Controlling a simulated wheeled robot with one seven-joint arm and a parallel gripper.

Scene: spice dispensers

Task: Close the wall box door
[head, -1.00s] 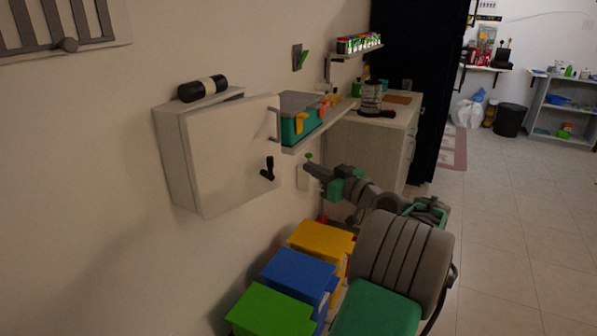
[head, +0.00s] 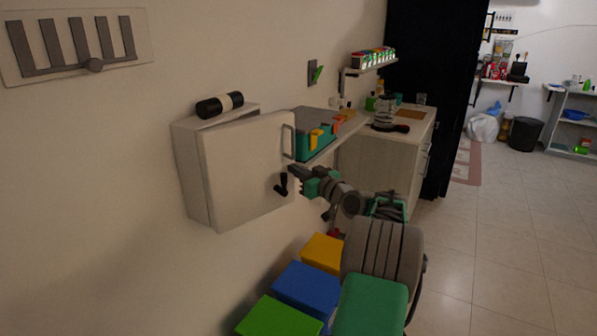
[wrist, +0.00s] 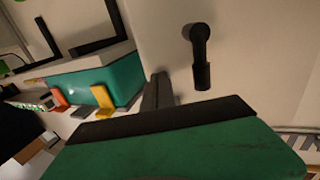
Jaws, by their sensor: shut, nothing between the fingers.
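The white wall box (head: 188,175) hangs on the wall at the left in the head view. Its door (head: 245,172) covers the front and looks slightly ajar, standing out from the box along the top right. The door has a grey bar handle (head: 289,142) at its right edge and a black lever (head: 281,186) lower down. The black lever also shows in the wrist view (wrist: 201,60). My gripper (head: 292,171) is shut and empty at the door's right edge, close to the lever. Its fingertips also show in the wrist view (wrist: 157,90). I cannot tell whether it touches the door.
A black cylinder with a pale band (head: 220,104) lies on the box top. A shelf with a teal bin (head: 315,142) is just right of the door. Blue (head: 306,287), green and yellow boxes stand below. The floor at the right is clear.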

